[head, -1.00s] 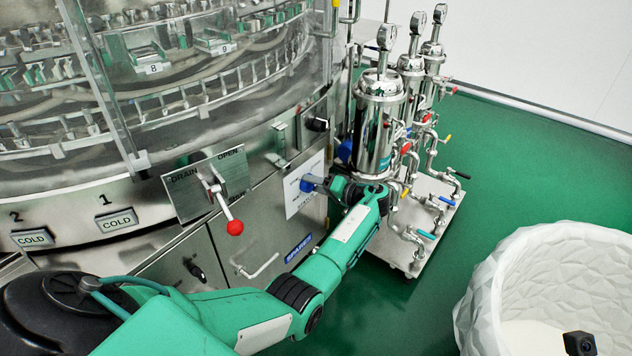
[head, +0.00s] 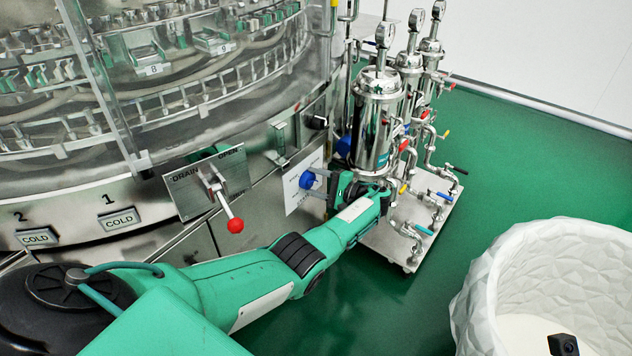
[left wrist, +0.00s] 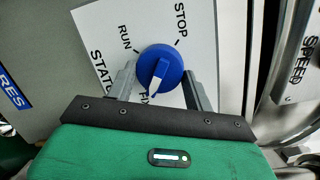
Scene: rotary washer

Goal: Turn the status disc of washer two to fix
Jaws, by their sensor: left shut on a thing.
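The status disc is a blue round knob (left wrist: 160,70) with a white pointer, on a white plate (left wrist: 105,28) lettered RUN, STOP, STATUS and FIX. In the left wrist view the pointer is aimed down and slightly left, toward the partly hidden FIX mark. My left gripper (left wrist: 159,88) is shut on the knob, one grey finger on each side. In the head view the blue knob (head: 307,180) shows left of my left gripper (head: 332,189), on the machine's front. I cannot read the plate or a washer number there. My right gripper is not in view.
A red-tipped drain lever (head: 218,194) is left of the plate. Another blue knob (head: 344,146) is behind my gripper. Steel canisters (head: 378,120) with pipes and valves stand close on the right. A white faceted tub (head: 480,285) stands at the lower right. Green floor between is clear.

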